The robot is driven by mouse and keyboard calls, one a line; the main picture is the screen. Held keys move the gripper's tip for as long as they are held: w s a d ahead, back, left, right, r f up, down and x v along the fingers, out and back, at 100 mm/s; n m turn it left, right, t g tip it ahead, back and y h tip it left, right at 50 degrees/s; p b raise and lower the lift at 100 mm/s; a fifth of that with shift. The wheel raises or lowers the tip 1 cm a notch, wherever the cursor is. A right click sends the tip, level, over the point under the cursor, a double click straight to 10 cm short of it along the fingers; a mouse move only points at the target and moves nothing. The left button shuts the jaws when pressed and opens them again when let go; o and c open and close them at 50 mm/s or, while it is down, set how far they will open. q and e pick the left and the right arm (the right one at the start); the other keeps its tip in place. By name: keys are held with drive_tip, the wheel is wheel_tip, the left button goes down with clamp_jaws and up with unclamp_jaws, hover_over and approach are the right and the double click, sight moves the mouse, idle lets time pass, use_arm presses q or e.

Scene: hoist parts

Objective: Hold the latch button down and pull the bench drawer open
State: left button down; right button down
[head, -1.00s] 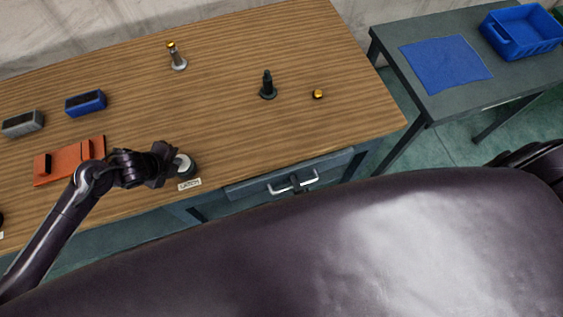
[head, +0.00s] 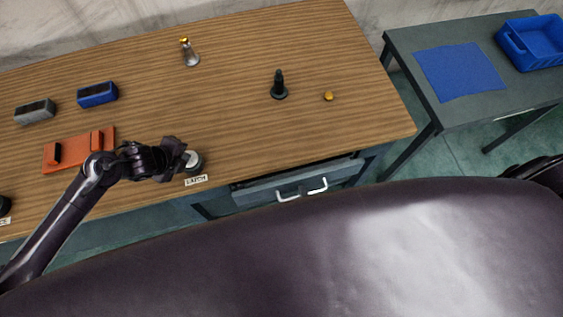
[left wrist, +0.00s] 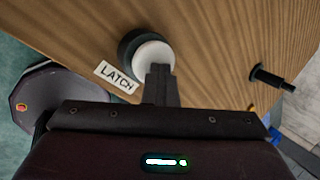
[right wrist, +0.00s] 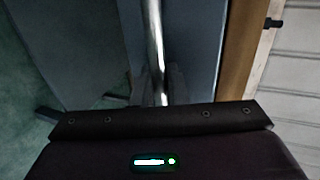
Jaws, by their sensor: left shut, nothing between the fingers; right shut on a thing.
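The latch button (head: 195,160), a white cap on a dark round base, sits at the bench's front edge beside the LATCH label (head: 196,181). My left gripper (left wrist: 160,72) is shut and empty, its fingertips against the white cap (left wrist: 152,56) in the left wrist view. How far the cap is pressed I cannot tell. The drawer (head: 255,194) stands slightly out, with a dark gap under the bench top. My right gripper (right wrist: 163,98) is shut on the bright metal drawer handle (right wrist: 154,40); in the head view my body hides most of that arm.
On the bench top (head: 230,130) are an orange fixture (head: 77,151), a blue block (head: 97,94), a grey block (head: 35,111), a silver post (head: 190,55), a black post (head: 279,87) and a yellow piece (head: 328,96). A side table (head: 440,109) holds a blue mat and bin.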

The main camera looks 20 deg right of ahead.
drive_tip(key=shift+s, duration=2.55)
drive_tip(key=c, duration=1.3)
unclamp_jaws()
